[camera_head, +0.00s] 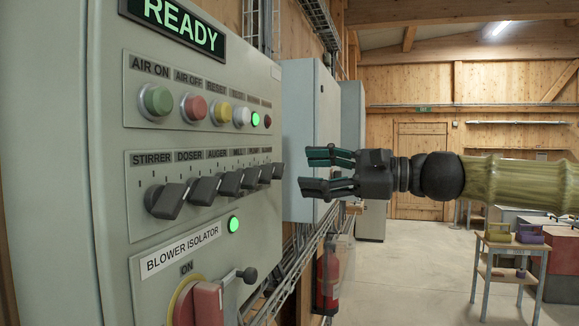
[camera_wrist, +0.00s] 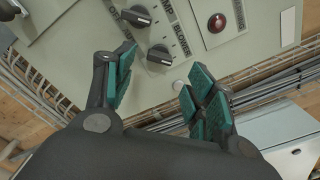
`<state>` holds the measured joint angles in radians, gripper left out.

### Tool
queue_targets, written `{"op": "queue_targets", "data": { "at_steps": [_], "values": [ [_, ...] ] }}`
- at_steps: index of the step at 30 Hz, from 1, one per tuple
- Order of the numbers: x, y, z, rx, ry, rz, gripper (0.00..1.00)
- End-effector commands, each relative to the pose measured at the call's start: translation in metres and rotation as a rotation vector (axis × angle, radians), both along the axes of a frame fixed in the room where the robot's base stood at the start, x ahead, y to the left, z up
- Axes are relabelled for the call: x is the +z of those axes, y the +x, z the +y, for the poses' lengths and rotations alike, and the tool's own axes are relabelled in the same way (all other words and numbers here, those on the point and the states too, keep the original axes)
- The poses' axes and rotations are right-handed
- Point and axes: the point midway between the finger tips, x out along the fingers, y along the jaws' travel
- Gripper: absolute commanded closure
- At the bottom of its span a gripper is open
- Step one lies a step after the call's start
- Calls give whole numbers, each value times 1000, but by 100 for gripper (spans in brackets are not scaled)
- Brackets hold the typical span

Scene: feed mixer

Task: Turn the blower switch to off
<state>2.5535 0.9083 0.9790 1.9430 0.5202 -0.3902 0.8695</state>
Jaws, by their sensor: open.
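The blower switch is a small dark rotary knob (camera_wrist: 160,54) beside a label reading BLOWER in the wrist view. In the head view it appears to be the farthest knob (camera_head: 278,171) in the switch row, with its label too small to read. Its pointer direction is hard to tell. My gripper (camera_head: 317,171) is open and empty, with teal finger pads, to the right of that knob and apart from it. In the wrist view my gripper (camera_wrist: 162,72) has its fingers either side of the knob in the picture.
Neighbouring knobs (camera_head: 205,190) line the same row closely. Push buttons (camera_head: 194,108) sit above. The red blower isolator handle (camera_head: 207,302), marked ON, and a lit green lamp (camera_head: 234,224) are below. A grey wall cabinet (camera_head: 305,120) stands behind my gripper. Cable trays run beneath.

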Motion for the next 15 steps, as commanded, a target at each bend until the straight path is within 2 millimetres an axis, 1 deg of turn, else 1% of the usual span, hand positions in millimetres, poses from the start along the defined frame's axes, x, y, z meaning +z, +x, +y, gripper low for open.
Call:
{"op": "queue_targets", "data": {
  "at_steps": [3,9,15],
  "values": [
    [1,5,14,2,-1,3,45],
    [1,11,33,1,-2,2,45],
    [0,15,46,0,-1,1,45]
  ]
}}
